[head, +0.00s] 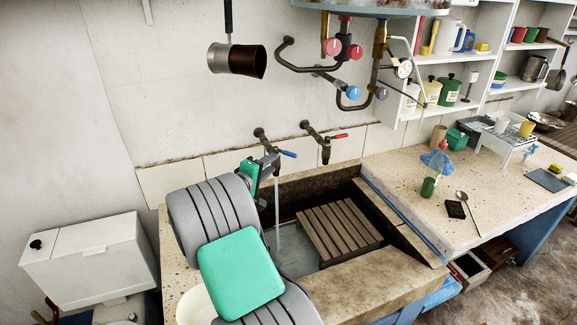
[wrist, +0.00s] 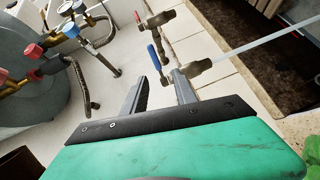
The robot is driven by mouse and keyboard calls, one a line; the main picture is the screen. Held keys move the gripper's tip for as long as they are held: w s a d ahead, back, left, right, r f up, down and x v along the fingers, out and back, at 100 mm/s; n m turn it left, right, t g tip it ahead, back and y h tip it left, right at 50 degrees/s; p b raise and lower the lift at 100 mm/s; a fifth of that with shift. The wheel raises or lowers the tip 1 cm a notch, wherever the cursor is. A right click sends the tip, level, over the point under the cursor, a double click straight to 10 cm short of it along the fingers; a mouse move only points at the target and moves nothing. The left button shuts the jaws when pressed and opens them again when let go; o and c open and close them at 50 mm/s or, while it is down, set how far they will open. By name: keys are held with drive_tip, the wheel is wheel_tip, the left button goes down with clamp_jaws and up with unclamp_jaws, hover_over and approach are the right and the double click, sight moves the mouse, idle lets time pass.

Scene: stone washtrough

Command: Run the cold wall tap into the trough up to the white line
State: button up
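The cold wall tap has a blue lever (head: 288,154), with a red-lever tap (head: 326,138) to its right. A thin stream of water (head: 277,205) falls from the blue-lever tap into the stone trough (head: 370,287). Water lies in the trough's left part; I cannot make out the white line. My gripper (wrist: 160,84) is open and empty, its two fingers apart. In the wrist view, the blue lever (wrist: 155,60) appears just beyond and between the fingertips; I cannot tell whether they touch. My arm hides the trough's left side in the head view.
A slatted wooden rack (head: 340,233) sits in the trough's right part. A speckled counter (head: 400,178) with small items lies right.

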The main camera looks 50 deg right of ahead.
sight(289, 155)
drive_tip(key=shift+n+h, duration=0.6)
drive_tip(key=shift+h, duration=0.3)
drive_tip(key=d, duration=0.3)
drive_tip(key=d+p, duration=0.1)
drive_tip(key=d, duration=0.2)
drive_tip(key=d+p, duration=0.1)
drive_tip(key=d, duration=0.3)
drive_tip(key=shift+s+f, duration=0.25)
drive_tip(key=shift+f, duration=0.15)
clamp_jaws()
